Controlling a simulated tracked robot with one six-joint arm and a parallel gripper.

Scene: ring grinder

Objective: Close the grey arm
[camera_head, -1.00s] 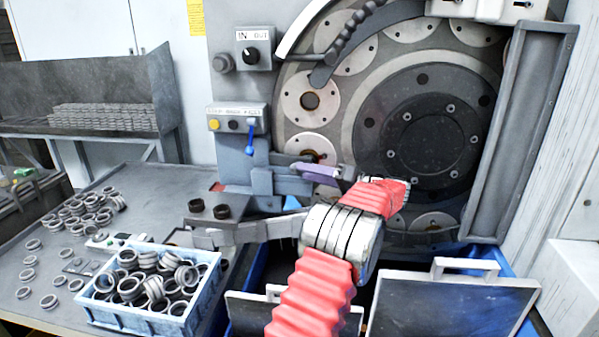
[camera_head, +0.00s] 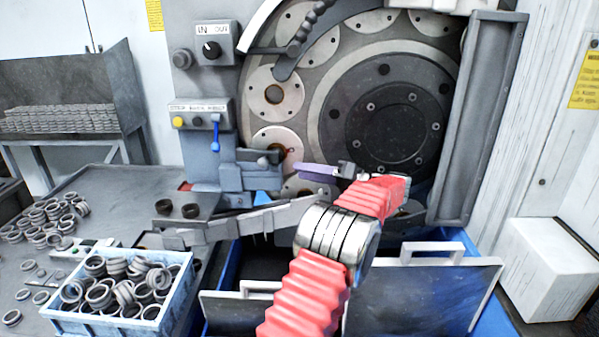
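A long light grey arm (camera_head: 240,225) runs sideways, low in front of the grinder. A darker grey lever with a ribbed handle (camera_head: 292,62) crosses the upper part of the grinder's wheel. I cannot tell for sure which of these the task means. My gripper (camera_head: 325,172) is in front of the wheel's lower left, above the light grey arm's right end. A purple-grey finger points left; the other finger is not clear. It holds nothing that I can see.
A blue crate of rings (camera_head: 75,326) stands on the table (camera_head: 95,188) at left, with loose rings around. Dark panels with light handles (camera_head: 425,292) stand low at right. A control box with a blue lever (camera_head: 205,112) is left of the wheel. A white block (camera_head: 555,270) is at far right.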

